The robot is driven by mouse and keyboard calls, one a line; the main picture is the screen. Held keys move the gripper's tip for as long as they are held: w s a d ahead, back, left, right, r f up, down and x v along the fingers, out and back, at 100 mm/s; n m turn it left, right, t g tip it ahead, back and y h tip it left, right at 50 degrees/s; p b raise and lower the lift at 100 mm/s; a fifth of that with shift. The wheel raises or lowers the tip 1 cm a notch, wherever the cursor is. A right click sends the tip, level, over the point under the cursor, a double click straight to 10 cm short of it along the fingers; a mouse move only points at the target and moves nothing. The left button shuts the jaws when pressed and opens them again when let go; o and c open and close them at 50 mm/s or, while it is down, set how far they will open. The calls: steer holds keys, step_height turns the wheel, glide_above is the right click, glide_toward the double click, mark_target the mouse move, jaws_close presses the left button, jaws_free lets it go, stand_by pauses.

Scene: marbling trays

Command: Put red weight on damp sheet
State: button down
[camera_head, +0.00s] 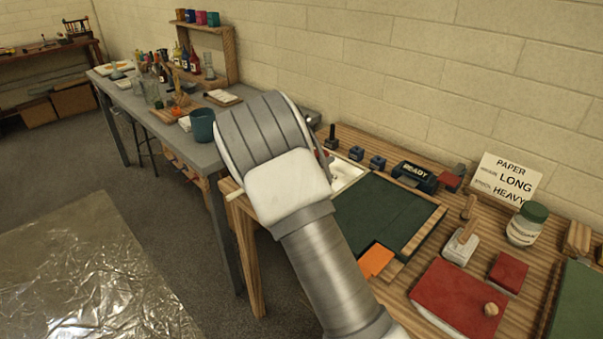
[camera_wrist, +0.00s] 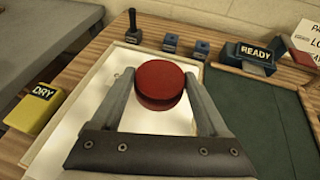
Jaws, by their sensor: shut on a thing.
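My gripper (camera_wrist: 158,88) is shut on a round red weight (camera_wrist: 160,80), which sits between the two fingertips in the wrist view. Below it is a pale white sheet (camera_wrist: 100,125), apparently the damp sheet, lying inside a light wooden frame. The weight is over the sheet's far part; I cannot tell whether it touches the sheet.
A yellow DRY block (camera_wrist: 42,100) stands left of the frame. A READY block (camera_wrist: 257,55), small blue blocks (camera_wrist: 201,49) and a black-handled tool (camera_wrist: 132,28) stand behind. A dark green panel (camera_head: 385,215) lies to the right. A red-covered slab (camera_head: 455,295) is nearer the front.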

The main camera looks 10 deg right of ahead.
steer(key=a+f, duration=0.1)
steer(key=w+a, duration=0.1)
steer(key=w+a+f, duration=0.1)
steer(key=a, duration=0.1)
steer(key=shift+w+f, duration=0.1)
steer(key=shift+f, duration=0.25)
steer(key=shift+a+f, duration=0.1)
steer(key=shift+f, duration=1.9)
steer(key=shift+f, duration=0.1)
steer(key=shift+f+b, duration=0.15)
steer(key=shift+b, duration=0.15)
jaws_free()
